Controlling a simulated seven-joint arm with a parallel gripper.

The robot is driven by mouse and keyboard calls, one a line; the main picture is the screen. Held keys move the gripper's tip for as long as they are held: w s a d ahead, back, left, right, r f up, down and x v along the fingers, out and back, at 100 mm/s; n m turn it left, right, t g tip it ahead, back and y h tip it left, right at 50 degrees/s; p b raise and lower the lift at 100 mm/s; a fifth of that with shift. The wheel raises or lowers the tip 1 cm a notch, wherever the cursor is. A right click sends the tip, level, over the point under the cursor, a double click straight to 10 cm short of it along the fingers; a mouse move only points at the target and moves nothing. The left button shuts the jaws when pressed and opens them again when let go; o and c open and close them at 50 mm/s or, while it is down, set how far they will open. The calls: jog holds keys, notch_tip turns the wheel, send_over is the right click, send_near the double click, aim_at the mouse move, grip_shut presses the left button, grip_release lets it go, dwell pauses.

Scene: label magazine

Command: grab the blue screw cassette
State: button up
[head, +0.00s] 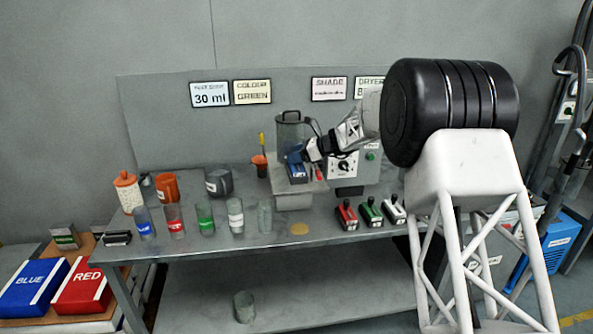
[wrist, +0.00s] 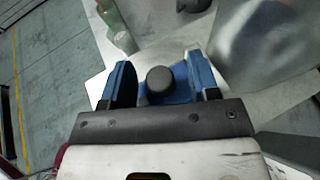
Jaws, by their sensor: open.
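The blue screw cassette (head: 298,174) sits in the front of the grey machine on the bench. In the wrist view its dark round knob (wrist: 160,86) and part of its blue body (wrist: 182,82) show between my fingers. My gripper (head: 297,156) is open, just above the cassette. In the wrist view my gripper (wrist: 164,80) has one blue finger on each side of the knob, with a gap on the left. I cannot tell whether the right finger touches the cassette.
Red (head: 346,215), green (head: 370,212) and white (head: 393,209) cassettes stand to the right on the bench (head: 330,236). Several cups, including a green-filled one (head: 205,218), stand to the left.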

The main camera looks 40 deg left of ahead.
jog(key=shift+c, duration=0.4)
grip_shut()
jog(key=shift+r, duration=0.2)
jog(key=shift+r, duration=1.65)
jog(key=s+d+r, duration=0.1)
jog(key=s+d, duration=1)
jog(key=shift+s+d+r, duration=0.15)
jog(key=shift+r, duration=0.05)
